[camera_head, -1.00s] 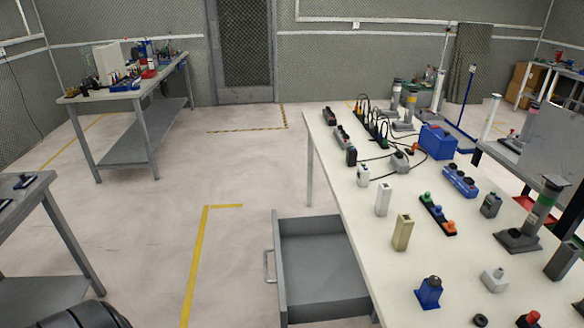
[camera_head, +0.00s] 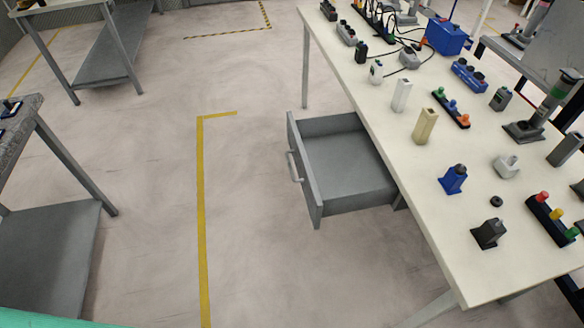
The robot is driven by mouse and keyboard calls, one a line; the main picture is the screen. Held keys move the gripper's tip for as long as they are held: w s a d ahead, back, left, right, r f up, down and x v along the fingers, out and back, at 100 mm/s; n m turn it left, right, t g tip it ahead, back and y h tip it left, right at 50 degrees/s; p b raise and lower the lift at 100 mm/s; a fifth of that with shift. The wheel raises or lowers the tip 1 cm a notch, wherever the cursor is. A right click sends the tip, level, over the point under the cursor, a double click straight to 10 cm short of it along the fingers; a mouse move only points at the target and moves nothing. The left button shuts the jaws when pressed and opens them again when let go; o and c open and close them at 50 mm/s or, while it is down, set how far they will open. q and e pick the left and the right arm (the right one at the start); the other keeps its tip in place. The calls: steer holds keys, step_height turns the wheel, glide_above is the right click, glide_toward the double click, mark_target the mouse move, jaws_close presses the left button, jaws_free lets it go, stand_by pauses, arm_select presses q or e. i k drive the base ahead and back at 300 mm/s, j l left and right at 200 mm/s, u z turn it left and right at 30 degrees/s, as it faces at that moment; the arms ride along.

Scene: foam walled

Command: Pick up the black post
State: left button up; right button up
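A short black post (camera_head: 489,233) with a small knob on top stands on the cream workbench (camera_head: 440,262) near its front left edge, at the lower right of the head view. A blue post (camera_head: 453,179) of similar shape stands behind it, and a small black ring (camera_head: 496,201) lies between them. A taller dark grey post (camera_head: 565,148) stands farther right. Neither of my grippers is in view, so their state is not shown.
An open grey drawer (camera_head: 348,164) juts left from under the workbench. Beside the black post is a strip with red, yellow and green knobs (camera_head: 553,218). Beige (camera_head: 425,126) and white (camera_head: 401,95) blocks stand farther back. The floor left of the drawer is clear.

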mark_target(487, 235)
steer(key=z, duration=1.55)
